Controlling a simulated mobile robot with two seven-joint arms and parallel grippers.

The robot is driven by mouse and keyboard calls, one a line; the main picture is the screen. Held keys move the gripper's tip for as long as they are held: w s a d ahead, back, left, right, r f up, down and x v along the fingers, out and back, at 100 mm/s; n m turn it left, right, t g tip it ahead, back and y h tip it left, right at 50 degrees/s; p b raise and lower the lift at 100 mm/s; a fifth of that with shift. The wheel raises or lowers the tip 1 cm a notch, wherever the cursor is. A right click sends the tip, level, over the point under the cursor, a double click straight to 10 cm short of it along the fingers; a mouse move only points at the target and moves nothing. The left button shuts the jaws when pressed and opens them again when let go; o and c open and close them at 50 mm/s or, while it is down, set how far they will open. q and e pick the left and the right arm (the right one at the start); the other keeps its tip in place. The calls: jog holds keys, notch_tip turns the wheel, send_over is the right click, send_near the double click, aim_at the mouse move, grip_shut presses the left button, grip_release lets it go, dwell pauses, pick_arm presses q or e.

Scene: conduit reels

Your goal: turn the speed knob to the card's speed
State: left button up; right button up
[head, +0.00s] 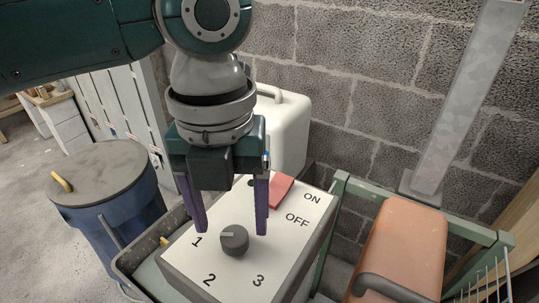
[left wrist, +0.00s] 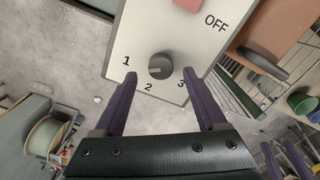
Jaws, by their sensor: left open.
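The dark grey speed knob (head: 235,240) sits on the white panel (head: 185,258) of a control box, among the printed numbers 1, 2 and 3. Its pale mark lies on the side towards the 1. My left gripper (head: 232,231) is open, pointing down, with its two purple fingers either side of the knob and apart from it. The knob also shows in the left wrist view (left wrist: 160,67), beyond and between the fingertips. Purple fingers, apparently of my right gripper (left wrist: 285,158), show at the lower right of that view; their opening is unclear. No card is visible.
A red switch (head: 280,190) lies beside ON and OFF on the panel. A blue drum (head: 115,215) stands left, a white container (head: 290,125) behind. An orange padded piece (head: 400,235) and green frame (head: 340,215) are right. A cable reel (left wrist: 50,137) shows in the wrist view.

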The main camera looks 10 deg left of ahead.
aim_at(233, 235)
pick_arm(q)
jog(key=shift+f, duration=1.55)
grip_shut()
